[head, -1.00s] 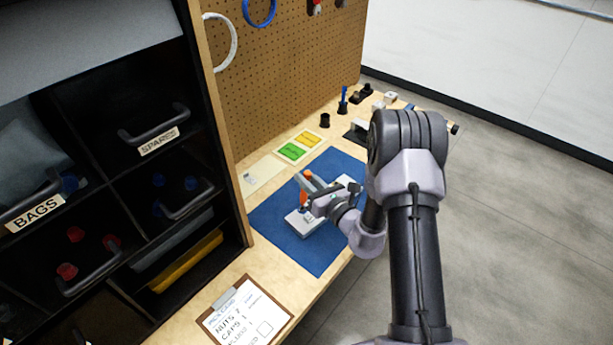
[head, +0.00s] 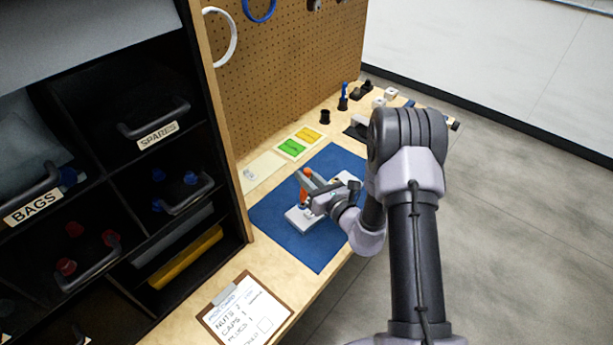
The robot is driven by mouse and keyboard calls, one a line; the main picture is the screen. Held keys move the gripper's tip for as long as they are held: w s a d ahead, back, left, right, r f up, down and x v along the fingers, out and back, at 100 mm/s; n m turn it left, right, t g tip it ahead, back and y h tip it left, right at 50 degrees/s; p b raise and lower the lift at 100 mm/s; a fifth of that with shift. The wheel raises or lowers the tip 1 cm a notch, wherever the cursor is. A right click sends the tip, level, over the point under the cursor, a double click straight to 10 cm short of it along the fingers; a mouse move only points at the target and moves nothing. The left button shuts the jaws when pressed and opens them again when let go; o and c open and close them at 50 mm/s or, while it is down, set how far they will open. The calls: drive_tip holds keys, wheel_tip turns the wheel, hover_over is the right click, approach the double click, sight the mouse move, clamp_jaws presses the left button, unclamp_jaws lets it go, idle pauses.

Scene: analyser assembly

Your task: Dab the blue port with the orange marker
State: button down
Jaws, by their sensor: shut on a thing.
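My gripper (head: 313,190) is shut on the orange marker (head: 304,196), which it holds upright over the blue mat (head: 276,215). A light grey block-like unit (head: 298,219) lies on the mat under the marker. The marker's lower end is close to the top of this unit; I cannot tell whether it touches. The blue port is too small or hidden behind the gripper to make out. My wrist covers the right part of the unit.
Yellow and green cards (head: 299,143) lie behind the mat. A black holder with a blue pen (head: 343,97) and a black cup (head: 325,117) stand farther back. A clipboard (head: 245,312) lies at the front. Shelves with bins (head: 158,135) rise at the left.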

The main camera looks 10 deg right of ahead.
drive_tip(key=shift+f+b, duration=0.35)
drive_tip(key=shift+f, duration=0.1)
idle(1.0)
drive_tip(key=shift+r, duration=0.1)
wheel_tip(320, 180, up, 7)
drive_tip(key=p, duration=0.5)
drive_tip(key=shift+p, duration=0.35)
